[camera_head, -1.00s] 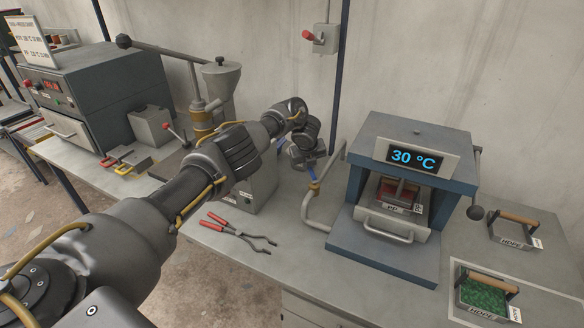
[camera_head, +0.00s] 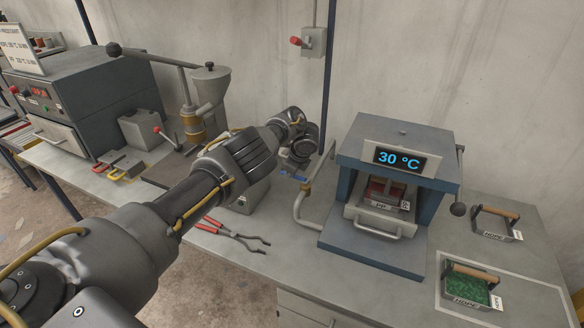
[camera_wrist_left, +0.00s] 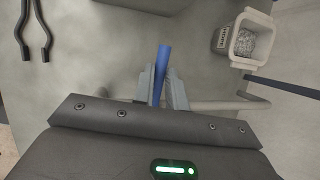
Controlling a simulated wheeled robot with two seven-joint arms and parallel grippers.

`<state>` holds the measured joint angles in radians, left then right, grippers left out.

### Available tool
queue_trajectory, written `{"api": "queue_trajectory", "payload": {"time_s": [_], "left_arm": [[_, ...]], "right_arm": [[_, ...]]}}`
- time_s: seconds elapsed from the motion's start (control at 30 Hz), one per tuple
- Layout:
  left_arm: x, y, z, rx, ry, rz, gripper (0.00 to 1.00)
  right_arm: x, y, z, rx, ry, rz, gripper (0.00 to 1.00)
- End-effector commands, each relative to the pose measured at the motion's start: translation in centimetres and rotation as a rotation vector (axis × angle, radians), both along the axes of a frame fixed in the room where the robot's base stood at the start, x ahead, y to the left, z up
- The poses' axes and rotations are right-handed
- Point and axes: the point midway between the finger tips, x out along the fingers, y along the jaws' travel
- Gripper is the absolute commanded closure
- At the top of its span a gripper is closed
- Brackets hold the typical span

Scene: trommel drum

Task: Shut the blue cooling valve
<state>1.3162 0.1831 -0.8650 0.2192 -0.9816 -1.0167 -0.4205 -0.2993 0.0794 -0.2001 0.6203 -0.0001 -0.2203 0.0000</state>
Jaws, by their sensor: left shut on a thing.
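The blue valve handle (camera_head: 301,178) sits at the upper end of the grey pipe (camera_head: 297,209), left of the blue press. It lies roughly sideways, across the pipe's line, in the head view. My left gripper (camera_head: 296,167) is at the handle, and its fingers are partly hidden by my wrist. In the left wrist view the blue handle (camera_wrist_left: 162,63) stands between the two fingers of my left gripper (camera_wrist_left: 161,88), which are shut on it. The brass valve body (camera_head: 306,187) is small and partly covered. My right gripper is out of view.
The blue press (camera_head: 375,240) with its 30 °C display stands right of the pipe. Red-handled tongs (camera_head: 232,233) lie on the bench in front. A hopper machine (camera_head: 208,92) stands behind my arm. Two HDPE moulds, one (camera_head: 497,223) behind the other (camera_head: 470,287), are at the right.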

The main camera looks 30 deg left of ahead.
Motion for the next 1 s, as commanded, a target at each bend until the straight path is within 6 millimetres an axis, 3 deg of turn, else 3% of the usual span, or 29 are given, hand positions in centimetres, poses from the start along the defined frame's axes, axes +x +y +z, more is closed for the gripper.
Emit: {"api": "queue_trajectory", "payload": {"time_s": [0.77,0.8,0.93,1.0], "left_arm": [[-0.57,-0.19,-0.15,0.0,0.004,0.091,1.0],[-0.58,-0.19,-0.17,0.001,0.004,0.09,0.81],[-0.54,-0.21,-0.12,0.0,0.004,0.09,0.64],[-0.52,-0.22,-0.09,0.0,0.003,0.09,0.64]], "right_arm": [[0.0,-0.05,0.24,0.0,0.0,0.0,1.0],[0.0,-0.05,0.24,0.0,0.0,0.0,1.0],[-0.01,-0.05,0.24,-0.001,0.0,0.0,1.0],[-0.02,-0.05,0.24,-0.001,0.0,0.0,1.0]]}}
